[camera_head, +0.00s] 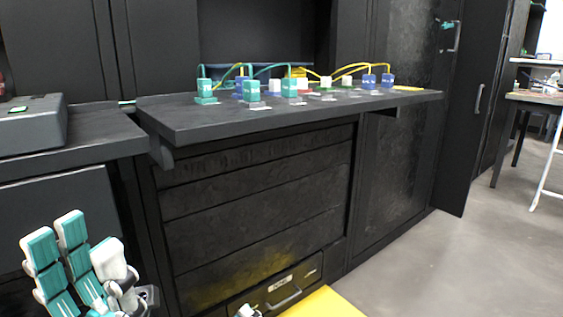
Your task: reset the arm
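My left gripper (82,243), with teal and white padded fingers, is at the bottom left. Its fingers point up and stand apart, with nothing seen between them. It is in front of the dark cabinet and well below and left of the shelf top. A small white piece (246,311) shows at the bottom edge near the drawer. It may be a tip of my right gripper, but most of it is cut off and its state cannot be told.
Teal, blue and white connector blocks with green and yellow cables stand on a black shelf (200,120). A grey box (30,125) sits on the left counter. A drawer with a handle (284,298) and a yellow surface (325,303) are low in front. Open floor (450,270) is at right.

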